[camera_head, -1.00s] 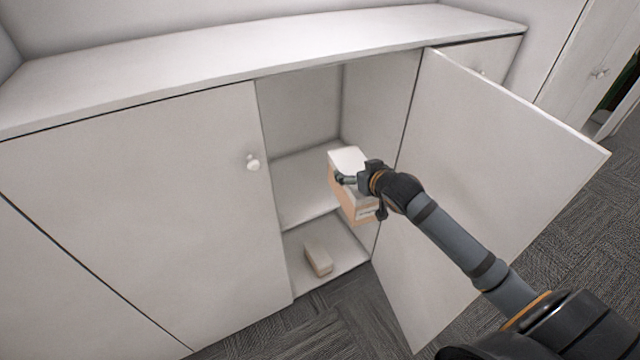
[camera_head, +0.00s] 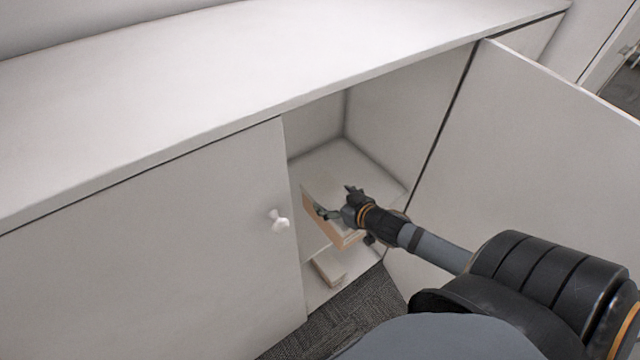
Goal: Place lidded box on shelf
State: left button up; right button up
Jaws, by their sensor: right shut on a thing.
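The lidded box (camera_head: 318,219), with tan sides and a pale top, is at the cabinet opening. My right gripper (camera_head: 345,224) is shut on it, and my gripper and wrist cover part of it. The box is tilted in the picture, at the front of the middle shelf (camera_head: 345,165); I cannot tell whether it touches the shelf. The shelf surface behind it looks empty. My left gripper is not in view.
A small pale box (camera_head: 328,268) lies on the cabinet floor below the shelf. The right cabinet door (camera_head: 540,150) stands open beside my right arm. The left door (camera_head: 150,240) is shut, with a white knob (camera_head: 279,220). Grey carpet lies in front.

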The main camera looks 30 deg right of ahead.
jog(key=shift+r, duration=0.1)
jog(key=shift+d+b, duration=0.4)
jog(key=shift+b, duration=0.05)
jog(key=w+d+f+b, duration=0.2)
jog(key=w, duration=0.1)
jog(key=shift+w+d+f, duration=0.1)
jog(key=shift+w+d, duration=0.05)
jog(key=shift+w, duration=0.05)
jog(key=w, duration=0.1)
jog(key=w+d+f+b, duration=0.1)
jog(key=shift+w+d+f, duration=0.2)
jog(key=shift+w, duration=0.15)
pick_arm(q)
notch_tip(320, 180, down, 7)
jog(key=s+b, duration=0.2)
jog(key=b, duration=0.1)
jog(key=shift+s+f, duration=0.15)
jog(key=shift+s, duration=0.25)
pick_arm(e)
jog(key=w+d+f, duration=0.3)
jog(key=w+f, duration=0.1)
jog(key=f, duration=0.5)
jog(key=shift+w, duration=0.4)
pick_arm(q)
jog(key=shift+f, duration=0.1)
